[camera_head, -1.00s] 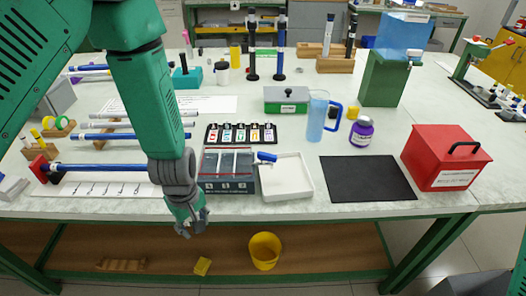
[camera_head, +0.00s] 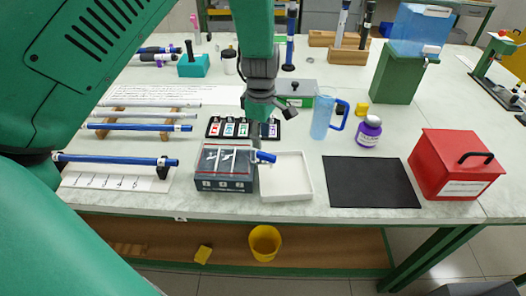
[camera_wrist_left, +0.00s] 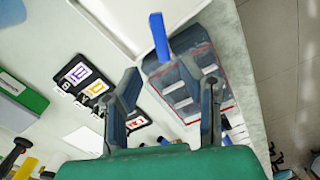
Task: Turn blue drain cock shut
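In the left wrist view the blue cock (camera_wrist_left: 159,37) shows as a short bar at the box's (camera_wrist_left: 166,72) edge. Whether it is open or shut I cannot tell. My left gripper (camera_head: 262,128) hangs pointing down just behind the box and cock. In the left wrist view its fingers (camera_wrist_left: 170,80) are spread apart, with nothing between them touching the pads. My right gripper is out of view.
A white shallow tray (camera_head: 286,190) stands right of the box. A black label rack (camera_head: 236,129) lies behind it. A blue jug (camera_head: 322,118), purple-labelled jar (camera_head: 368,131), black mat (camera_head: 370,202) and red box (camera_head: 455,165) are to the right. Rods on racks (camera_head: 150,127) lie left.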

